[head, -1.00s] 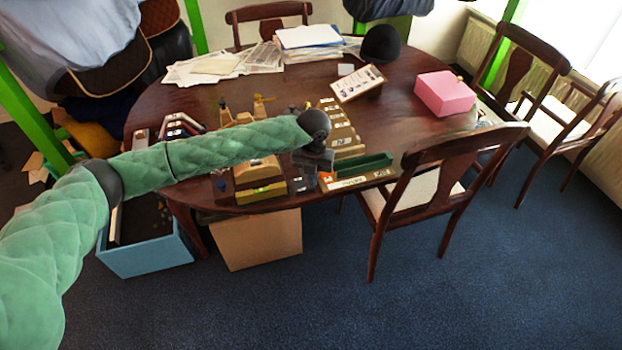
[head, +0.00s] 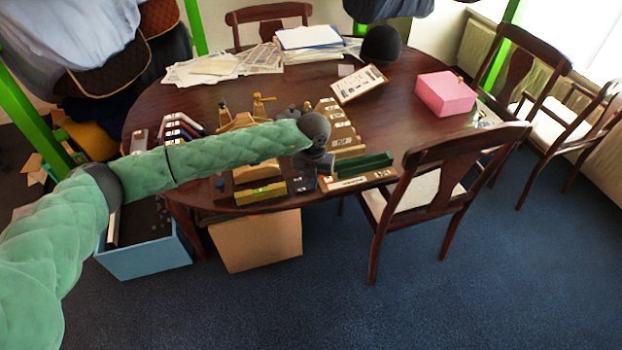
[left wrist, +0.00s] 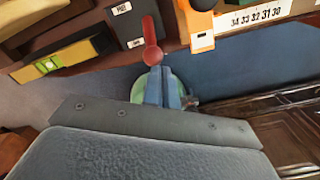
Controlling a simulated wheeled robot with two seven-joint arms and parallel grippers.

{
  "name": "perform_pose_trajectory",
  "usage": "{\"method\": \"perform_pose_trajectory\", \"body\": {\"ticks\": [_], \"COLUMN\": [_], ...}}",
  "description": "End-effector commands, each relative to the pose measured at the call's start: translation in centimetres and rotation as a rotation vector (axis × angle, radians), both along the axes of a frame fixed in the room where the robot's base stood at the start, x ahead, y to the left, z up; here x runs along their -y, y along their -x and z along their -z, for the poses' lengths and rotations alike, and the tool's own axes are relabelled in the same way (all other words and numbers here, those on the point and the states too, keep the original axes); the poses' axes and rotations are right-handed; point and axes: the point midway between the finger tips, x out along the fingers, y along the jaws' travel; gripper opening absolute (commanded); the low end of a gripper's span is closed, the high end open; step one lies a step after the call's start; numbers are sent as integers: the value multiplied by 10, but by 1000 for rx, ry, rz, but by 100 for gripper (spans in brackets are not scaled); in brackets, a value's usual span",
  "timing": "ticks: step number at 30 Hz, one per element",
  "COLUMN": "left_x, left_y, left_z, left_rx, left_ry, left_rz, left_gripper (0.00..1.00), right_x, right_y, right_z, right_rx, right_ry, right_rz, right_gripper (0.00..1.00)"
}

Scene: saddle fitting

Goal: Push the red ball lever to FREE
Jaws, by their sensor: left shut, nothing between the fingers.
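The red ball lever (left wrist: 152,54) shows in the left wrist view, with its red arm running up beside a dark box (left wrist: 128,22). The box has two small white labels; the upper one (left wrist: 121,9) seems to read FREE, and the lower one (left wrist: 135,43) is too small to read surely. The ball is nearer the lower label. My left gripper (left wrist: 162,82) is shut and empty, its tips close below the ball; I cannot tell whether they touch. My right gripper is out of view.
A yellow level block (head: 260,193) lies left of the box. A numbered board (head: 358,181) with a green tray (head: 362,165) is to the right. An orange-and-black item (left wrist: 201,25) stands close right of the lever. A chair (head: 440,185) stands farther right.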

Motion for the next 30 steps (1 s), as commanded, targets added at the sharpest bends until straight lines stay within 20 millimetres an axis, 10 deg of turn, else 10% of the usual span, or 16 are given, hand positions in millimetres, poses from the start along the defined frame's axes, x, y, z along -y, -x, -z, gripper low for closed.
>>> {"method": "perform_pose_trajectory", "body": {"ticks": [30], "left_x": [-3], "left_y": [-10], "left_z": [4], "left_rx": [0], "left_ry": [0], "left_rz": [0], "left_gripper": [0], "right_x": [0], "right_y": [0], "right_z": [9], "right_rx": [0], "right_ry": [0], "right_rz": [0], "right_gripper": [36]}}
